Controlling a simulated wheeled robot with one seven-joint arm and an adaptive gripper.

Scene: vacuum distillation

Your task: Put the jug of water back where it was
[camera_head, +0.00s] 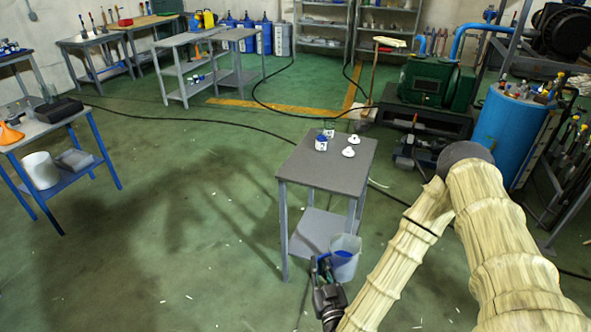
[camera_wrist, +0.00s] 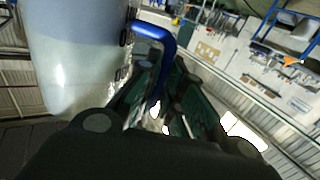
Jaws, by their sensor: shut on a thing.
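The jug of water (camera_head: 345,257) is a translucent pale vessel with a blue handle. In the head view it is beside the front right of the small grey table, below the height of its top. My gripper (camera_head: 322,270) is shut on the jug's blue handle, to the left of the jug. In the wrist view the jug (camera_wrist: 75,55) fills the upper left, and its blue handle (camera_wrist: 160,50) runs down between the fingers of my gripper (camera_wrist: 155,105). The jug's opening shows at the top in the head view.
The small grey table (camera_head: 330,170) has a lower shelf (camera_head: 315,228); small white-and-blue containers (camera_head: 321,143) and white pieces (camera_head: 348,152) stand on its top. A blue drum (camera_head: 510,135) is at right. Cables cross the green floor. Open floor lies left of the table.

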